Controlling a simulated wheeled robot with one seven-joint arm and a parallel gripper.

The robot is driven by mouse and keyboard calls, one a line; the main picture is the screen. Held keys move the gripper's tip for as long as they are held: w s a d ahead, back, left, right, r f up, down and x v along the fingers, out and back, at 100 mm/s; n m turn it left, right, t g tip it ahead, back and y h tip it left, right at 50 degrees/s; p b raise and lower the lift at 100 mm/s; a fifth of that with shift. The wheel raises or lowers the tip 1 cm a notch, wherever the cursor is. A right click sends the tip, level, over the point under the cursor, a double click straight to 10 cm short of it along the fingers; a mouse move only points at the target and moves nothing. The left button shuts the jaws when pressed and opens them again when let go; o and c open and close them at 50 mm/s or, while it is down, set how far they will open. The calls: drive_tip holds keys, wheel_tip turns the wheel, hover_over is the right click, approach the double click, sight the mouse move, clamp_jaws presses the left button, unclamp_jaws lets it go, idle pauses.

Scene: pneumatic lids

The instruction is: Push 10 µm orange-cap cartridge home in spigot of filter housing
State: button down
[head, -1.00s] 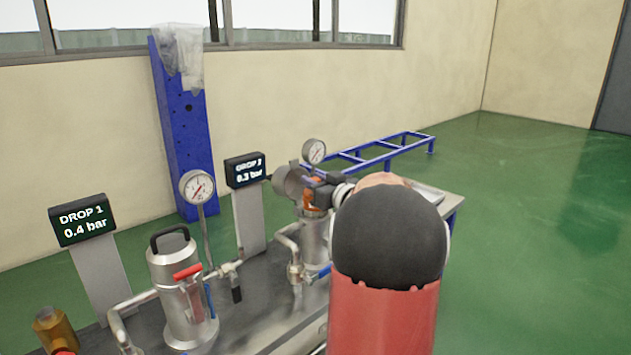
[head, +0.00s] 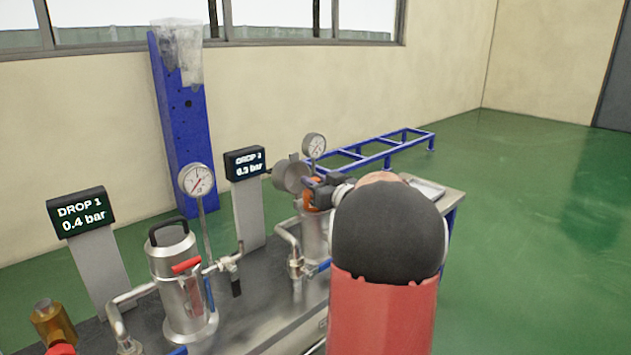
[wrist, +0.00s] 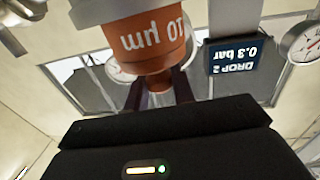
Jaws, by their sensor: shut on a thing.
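The orange cap of the cartridge (wrist: 150,42) shows in the wrist view, with "10 µm" upside down on it. My gripper (wrist: 157,98) is shut on its narrow end. In the head view the orange cap (head: 312,187) shows in part beside my dark gripper (head: 326,191), over the mouth of the rear steel filter housing (head: 314,238). That housing's round lid (head: 292,176) stands swung open behind. A pale grey surface lies beyond the cap in the wrist view; I cannot tell if it is cartridge or housing. The spigot and the cartridge's lower end are hidden.
A second, closed filter housing (head: 180,285) with a black handle stands at the front left. Displays (head: 80,212) (head: 246,163), gauges (head: 197,181) (head: 314,145) and pipes crowd the bench (head: 255,315). A tray (head: 427,189) lies at the far end. My arm hides the right side.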

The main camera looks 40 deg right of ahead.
drive_tip(key=shift+f+b, duration=0.6)
drive_tip(key=shift+f, duration=0.35)
drive_tip(key=c, duration=1.1)
unclamp_jaws()
wheel_tip(320, 180, up, 20)
drive_tip(key=p, duration=0.6)
drive_tip(key=shift+a+r, duration=0.1)
